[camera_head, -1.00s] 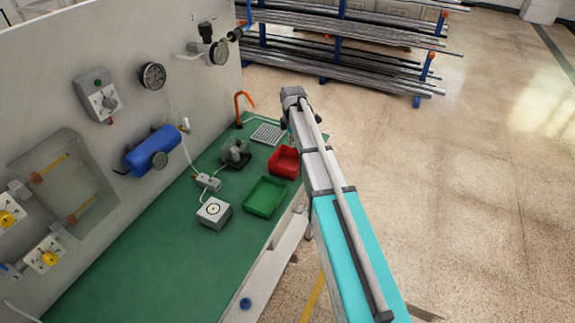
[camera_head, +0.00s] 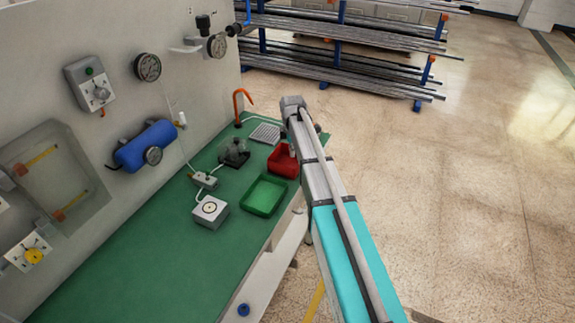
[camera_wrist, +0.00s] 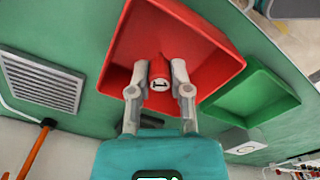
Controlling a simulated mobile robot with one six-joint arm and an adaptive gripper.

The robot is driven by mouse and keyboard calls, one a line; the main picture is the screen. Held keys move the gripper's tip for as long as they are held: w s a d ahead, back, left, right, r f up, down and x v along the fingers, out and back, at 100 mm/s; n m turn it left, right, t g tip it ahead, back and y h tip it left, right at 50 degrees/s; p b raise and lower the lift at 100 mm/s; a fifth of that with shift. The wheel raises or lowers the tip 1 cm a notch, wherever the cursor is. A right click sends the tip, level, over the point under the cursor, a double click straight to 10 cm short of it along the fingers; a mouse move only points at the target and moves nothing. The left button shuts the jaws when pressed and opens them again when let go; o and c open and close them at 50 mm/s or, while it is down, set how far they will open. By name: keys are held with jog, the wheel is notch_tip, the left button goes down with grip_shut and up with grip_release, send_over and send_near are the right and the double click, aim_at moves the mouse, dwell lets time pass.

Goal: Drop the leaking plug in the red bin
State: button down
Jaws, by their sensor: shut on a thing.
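In the wrist view my gripper (camera_wrist: 160,88) is shut on a small red cylindrical plug (camera_wrist: 159,76) with a pale, dark-marked end face. The red bin (camera_wrist: 215,62) is behind the plug in that view, and the plug shows against its inside. How high the plug is above the bin floor I cannot tell. In the head view the red bin (camera_head: 283,162) stands on the green bench, partly hidden by my arm. My gripper and the plug cannot be made out clearly there.
A green bin (camera_head: 264,197) stands in front of the red bin. Left of it are a white box with a dial (camera_head: 210,211) and a dark device (camera_head: 234,153). A grey grate (camera_head: 265,134) and an orange hook (camera_head: 240,106) are behind. Bare green bench (camera_head: 150,265) is nearer.

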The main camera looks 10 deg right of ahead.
jog(key=shift+c, duration=2.4)
grip_release()
